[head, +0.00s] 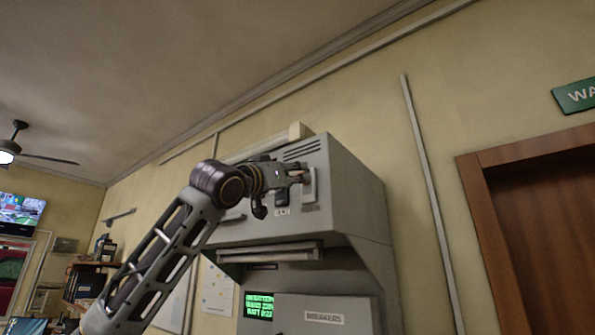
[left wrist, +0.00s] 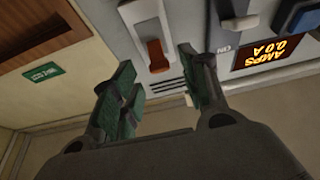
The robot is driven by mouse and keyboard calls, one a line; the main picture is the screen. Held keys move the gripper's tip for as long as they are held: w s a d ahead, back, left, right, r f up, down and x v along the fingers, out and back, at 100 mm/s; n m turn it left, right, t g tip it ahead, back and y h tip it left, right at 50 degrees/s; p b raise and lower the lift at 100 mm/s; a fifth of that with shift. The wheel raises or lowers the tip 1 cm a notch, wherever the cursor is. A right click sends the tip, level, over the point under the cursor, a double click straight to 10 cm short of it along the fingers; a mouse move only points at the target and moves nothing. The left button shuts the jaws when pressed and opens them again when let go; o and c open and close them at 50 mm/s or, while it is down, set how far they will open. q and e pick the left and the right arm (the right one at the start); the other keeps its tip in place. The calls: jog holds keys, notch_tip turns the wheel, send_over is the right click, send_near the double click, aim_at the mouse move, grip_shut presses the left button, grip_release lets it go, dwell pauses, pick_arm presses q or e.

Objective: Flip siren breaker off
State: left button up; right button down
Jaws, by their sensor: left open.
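A grey console cabinet (head: 350,185) stands against the wall, with switches on its upper front. In the left wrist view a red-brown switch lever (left wrist: 157,55) sits in a pale upright plate; the plate also shows in the head view (head: 310,187). I cannot read a label that marks it as the siren breaker. My left gripper (head: 301,174) is at this switch, open and empty. In the left wrist view its two green-padded fingers (left wrist: 162,82) are spread, with the lever just beyond the gap; contact cannot be told. My right gripper is not in view.
An orange amps display (left wrist: 268,53) reads 0.0 A, beside a blue switch (left wrist: 302,14). Below the switches, a ledge (head: 270,252) juts out over a green text screen (head: 259,305) and a breakers label (head: 324,317). A brown door (head: 540,220) is at right.

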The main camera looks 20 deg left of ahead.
pick_arm(q)
jog(key=shift+p+x, duration=0.45)
jog(key=shift+x, duration=0.9)
grip_shut()
